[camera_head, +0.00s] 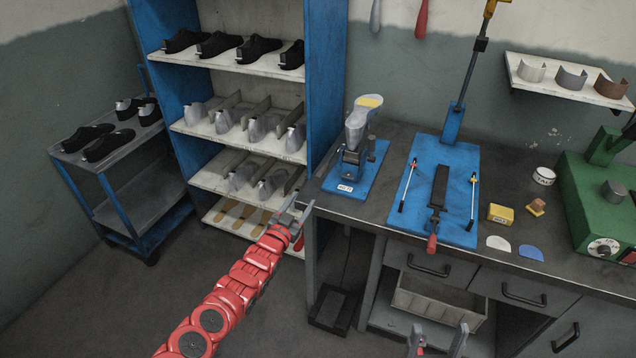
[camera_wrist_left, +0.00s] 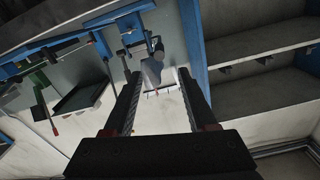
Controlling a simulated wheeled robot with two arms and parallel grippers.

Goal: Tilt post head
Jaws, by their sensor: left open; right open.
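The post head (camera_head: 358,124) is a grey, shoe-last-like form with a yellow patch on top. It sits on a dark hinged mount on a blue base plate (camera_head: 345,185) at the left end of the bench. In the left wrist view a grey upright form (camera_wrist_left: 153,66), probably the post, shows beyond my fingers. My left gripper (camera_head: 298,209) is open and empty, left of and lower in the picture than the post, apart from it. In the left wrist view its two fingers (camera_wrist_left: 158,84) are spread. My right gripper (camera_head: 438,341) is open at the bottom edge, in front of the drawers.
A blue fixture plate (camera_head: 455,165) with a red-handled lever stands right of the post on the dark bench (camera_head: 400,150). A green machine (camera_head: 590,200) is at far right. A blue-framed shelf (camera_head: 325,80) with shoes and lasts rises behind my left gripper. A grey bin (camera_head: 435,305) sits under the bench.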

